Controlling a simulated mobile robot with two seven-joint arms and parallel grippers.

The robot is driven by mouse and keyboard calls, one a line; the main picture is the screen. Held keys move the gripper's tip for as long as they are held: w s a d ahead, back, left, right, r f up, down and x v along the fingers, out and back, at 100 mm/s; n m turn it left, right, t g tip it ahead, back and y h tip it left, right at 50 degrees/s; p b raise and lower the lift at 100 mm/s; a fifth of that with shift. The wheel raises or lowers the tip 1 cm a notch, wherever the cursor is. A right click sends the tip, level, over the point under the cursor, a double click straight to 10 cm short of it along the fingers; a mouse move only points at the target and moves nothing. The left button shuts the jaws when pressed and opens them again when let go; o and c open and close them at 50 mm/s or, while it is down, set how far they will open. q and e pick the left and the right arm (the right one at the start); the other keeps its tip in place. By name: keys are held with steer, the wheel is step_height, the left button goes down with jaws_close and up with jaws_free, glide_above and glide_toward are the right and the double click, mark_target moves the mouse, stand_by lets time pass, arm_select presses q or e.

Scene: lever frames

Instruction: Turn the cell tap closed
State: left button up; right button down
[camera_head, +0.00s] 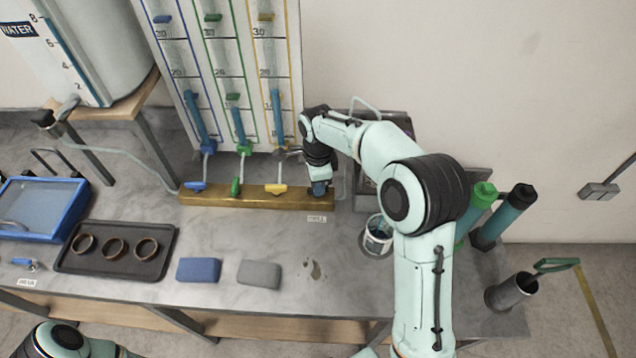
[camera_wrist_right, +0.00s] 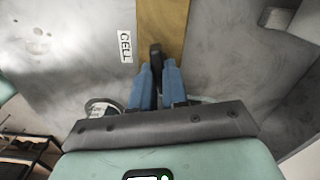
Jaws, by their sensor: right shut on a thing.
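The cell tap has a dark handle (camera_wrist_right: 155,52) at the end of the brass bar, beside the CELL label (camera_wrist_right: 125,46). In the head view the tap is hidden behind my right gripper (camera_head: 320,188), above the same CELL label (camera_head: 317,219). In the right wrist view the two blue fingers of my right gripper (camera_wrist_right: 158,85) are closed around the dark handle, which shows between and just past their tips. The brass bar (camera_head: 232,198) runs left from there in the head view. Part of my left arm shows at the bottom left; its gripper is out of view.
Blue (camera_head: 195,186), green (camera_head: 235,187) and yellow (camera_head: 276,188) taps sit along the bar. A small beaker (camera_head: 378,236) stands right of the tap, near my right arm. A dark tray (camera_head: 82,262) with three rings and two blocks (camera_head: 198,269) lie at the front left.

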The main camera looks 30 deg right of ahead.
arm_select(q)
steer(key=shift+w+r, duration=0.1)
arm_select(e)
steer(key=shift+m, duration=1.5)
steer(key=c, duration=1.1)
jaws_free()
steer(key=shift+c, duration=0.2)
steer(key=shift+r, duration=0.1)
arm_select(q)
steer(key=shift+w+r+p, duration=0.95)
steer(key=shift+w+r, duration=0.2)
arm_select(e)
step_height(320, 180, up, 13)
steer(key=shift+r, duration=0.15)
arm_select(q)
steer(key=shift+s, duration=0.15)
